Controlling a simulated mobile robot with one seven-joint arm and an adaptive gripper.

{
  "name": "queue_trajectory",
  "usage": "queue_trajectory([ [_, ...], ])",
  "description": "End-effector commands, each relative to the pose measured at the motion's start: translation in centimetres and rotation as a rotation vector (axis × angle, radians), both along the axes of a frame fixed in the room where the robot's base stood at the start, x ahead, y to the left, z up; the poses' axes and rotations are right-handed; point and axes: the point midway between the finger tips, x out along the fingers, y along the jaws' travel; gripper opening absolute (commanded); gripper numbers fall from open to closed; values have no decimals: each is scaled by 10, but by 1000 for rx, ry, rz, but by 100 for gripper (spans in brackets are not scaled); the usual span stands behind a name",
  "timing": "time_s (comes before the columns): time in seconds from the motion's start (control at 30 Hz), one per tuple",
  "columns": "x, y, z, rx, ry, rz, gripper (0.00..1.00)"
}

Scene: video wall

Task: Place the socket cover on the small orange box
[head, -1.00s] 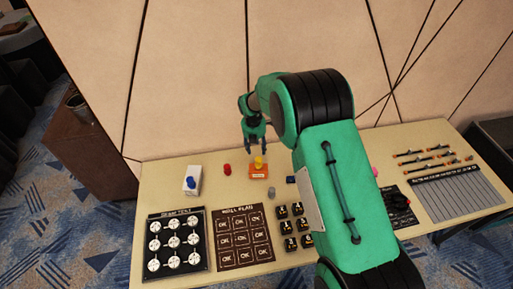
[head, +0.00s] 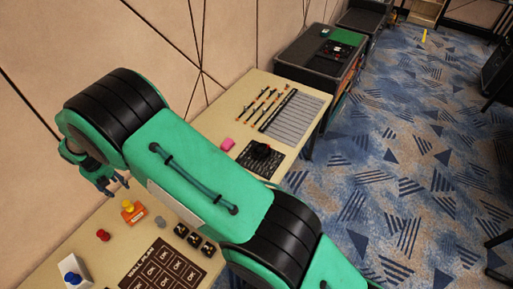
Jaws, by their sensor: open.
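The small orange box (head: 133,212) stands on the beige table, with a yellow knob-like piece (head: 128,204) on top. My gripper (head: 115,186) is open, with nothing visible between its fingers. It appears above and behind the orange box, apart from it. I cannot tell any piece in the present view for certain as the socket cover. My green arm hides the middle of the table.
Near the orange box are a red piece (head: 103,235), a grey piece (head: 160,221) and a white box (head: 72,270) with a blue piece on it. A pink piece (head: 227,144) lies beyond my arm. The wall stands close behind the table.

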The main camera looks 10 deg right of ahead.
Motion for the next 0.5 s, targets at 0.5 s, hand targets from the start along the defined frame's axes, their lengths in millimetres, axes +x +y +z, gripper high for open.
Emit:
queue_trajectory([
  [0.5, 37, -149, 174, 136, -31, -585, 47],
])
